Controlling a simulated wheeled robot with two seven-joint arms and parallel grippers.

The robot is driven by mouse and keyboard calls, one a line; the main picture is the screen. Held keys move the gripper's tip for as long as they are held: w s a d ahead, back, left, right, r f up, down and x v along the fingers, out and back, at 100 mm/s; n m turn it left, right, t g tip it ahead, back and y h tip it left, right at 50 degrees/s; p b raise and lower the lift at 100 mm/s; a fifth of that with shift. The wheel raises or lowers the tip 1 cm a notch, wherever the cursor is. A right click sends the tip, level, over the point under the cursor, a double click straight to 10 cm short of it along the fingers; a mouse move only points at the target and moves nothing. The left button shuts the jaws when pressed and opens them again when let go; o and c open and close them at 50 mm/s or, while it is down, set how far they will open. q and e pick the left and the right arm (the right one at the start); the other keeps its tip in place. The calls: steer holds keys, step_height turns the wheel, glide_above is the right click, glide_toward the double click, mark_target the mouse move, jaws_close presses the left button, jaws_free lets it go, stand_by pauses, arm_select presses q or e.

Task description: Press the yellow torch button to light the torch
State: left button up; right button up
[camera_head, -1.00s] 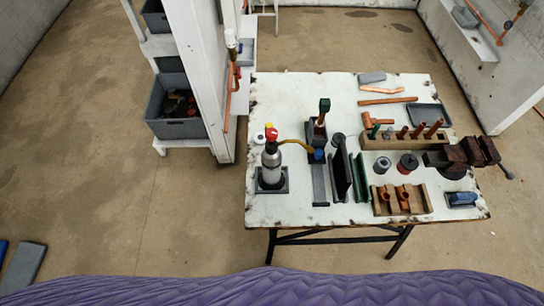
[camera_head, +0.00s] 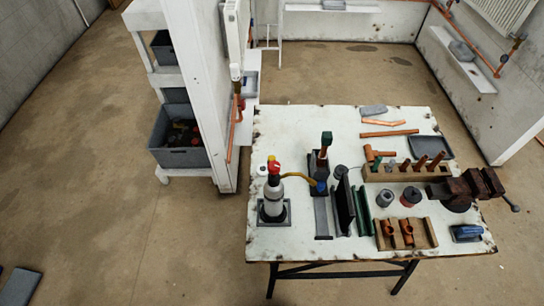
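On the white worktable (camera_head: 285,135), a grey gas bottle (camera_head: 273,196) stands upright in a dark square base at the left front. It has a red cap (camera_head: 273,166) on top. A yellow hose (camera_head: 298,176) runs from the bottle's top to the right, towards a dark stand (camera_head: 319,162) holding an upright tool with a green top (camera_head: 326,138). A blue knob (camera_head: 321,186) shows near the hose's end. I cannot make out a separate yellow button at this size. No flame shows. Neither of my grippers is in view.
A wooden rack (camera_head: 405,173) with copper pipes, a wooden tray (camera_head: 406,234) of fittings, a brown vise (camera_head: 470,187) and a blue tool (camera_head: 466,233) occupy the table's right. A white partition (camera_head: 200,95) stands at the left.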

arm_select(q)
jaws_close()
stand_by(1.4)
